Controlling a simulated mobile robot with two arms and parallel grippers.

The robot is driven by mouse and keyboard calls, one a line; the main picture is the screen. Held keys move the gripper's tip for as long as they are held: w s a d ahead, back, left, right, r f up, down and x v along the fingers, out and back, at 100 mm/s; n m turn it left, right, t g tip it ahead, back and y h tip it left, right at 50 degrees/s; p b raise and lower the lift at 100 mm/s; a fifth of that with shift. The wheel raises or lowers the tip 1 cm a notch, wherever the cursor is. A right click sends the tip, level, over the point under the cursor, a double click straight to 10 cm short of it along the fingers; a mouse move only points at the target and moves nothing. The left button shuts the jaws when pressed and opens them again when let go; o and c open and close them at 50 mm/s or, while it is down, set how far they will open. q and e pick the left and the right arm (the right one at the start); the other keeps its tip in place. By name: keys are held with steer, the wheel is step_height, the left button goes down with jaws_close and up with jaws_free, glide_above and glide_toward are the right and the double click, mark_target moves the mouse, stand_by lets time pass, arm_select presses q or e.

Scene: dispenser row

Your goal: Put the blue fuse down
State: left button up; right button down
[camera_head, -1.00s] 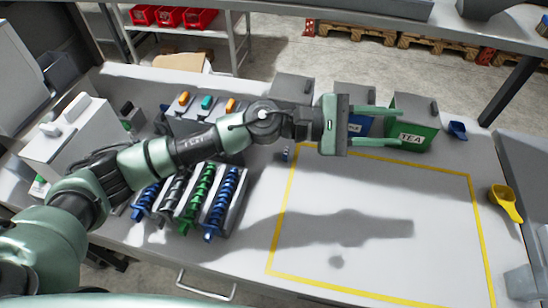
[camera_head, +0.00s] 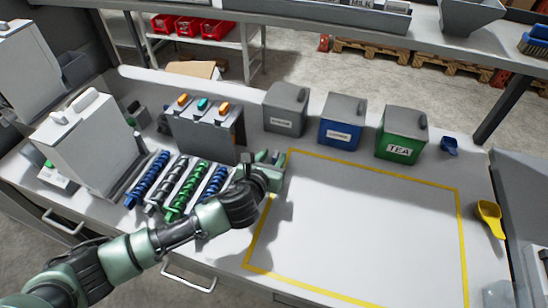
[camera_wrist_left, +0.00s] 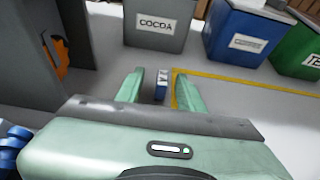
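The blue fuse (camera_wrist_left: 161,87) is a small blue piece with a white band, standing on the white worktop beside the yellow outline's corner in the left wrist view. My left gripper (camera_wrist_left: 159,89) is open, with one finger on each side of the fuse and visible gaps to both. In the head view my left gripper (camera_head: 269,157) is low at the outline's upper left corner, and the fuse cannot be made out there. My right gripper is in neither view.
Grey cocoa (camera_head: 285,109), blue (camera_head: 342,121) and green tea (camera_head: 402,134) bins stand behind. A grey dispenser (camera_head: 204,130) and several coloured spiral rows (camera_head: 187,190) are left of the gripper. The yellow-outlined area (camera_head: 355,225) is clear. A yellow scoop (camera_head: 490,219) lies right.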

arm_select(q)
steer(key=shift+p+x, duration=0.3)
steer(key=shift+x, duration=2.25)
steer(key=shift+d, duration=0.1)
steer(key=shift+s, duration=0.1)
steer(key=shift+c, duration=0.4)
jaws_close()
